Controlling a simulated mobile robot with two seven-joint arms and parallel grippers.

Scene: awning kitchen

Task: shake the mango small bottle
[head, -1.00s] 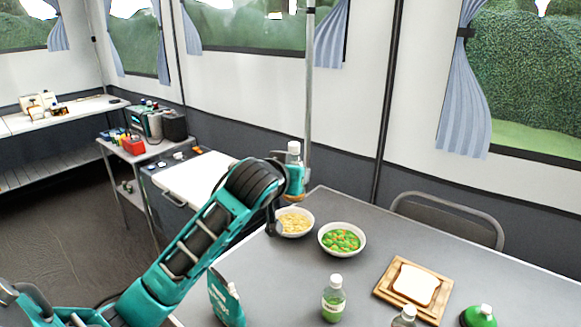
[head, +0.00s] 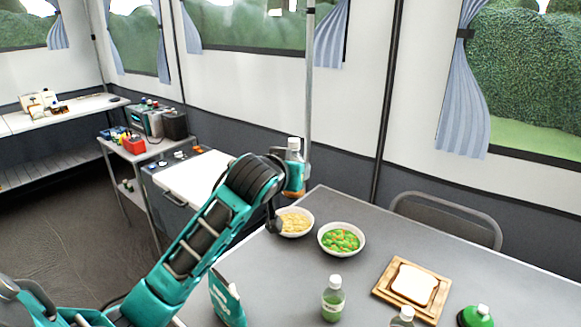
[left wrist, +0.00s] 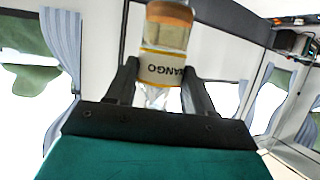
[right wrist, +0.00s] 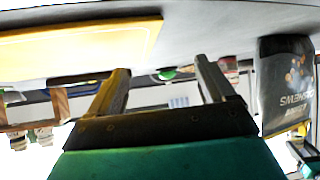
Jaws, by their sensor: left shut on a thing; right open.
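The mango small bottle (head: 295,172) has a white cap, a clear upper part and an orange lower part. It is held upright in the air above the far left corner of the table. My left gripper (left wrist: 160,85) is shut on it. In the left wrist view the bottle (left wrist: 166,30) shows its label with "ANGO" readable, between the two fingers. My right gripper (right wrist: 165,85) is open with nothing between its fingers; it is not seen in the head view.
The grey table (head: 275,263) holds a bowl of yellow food (head: 293,232), a bowl of green and orange food (head: 341,250), bread on a wooden board (head: 381,291), a green bottle (head: 333,305) and a teal bag (head: 227,297). A chair (head: 447,208) stands behind.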

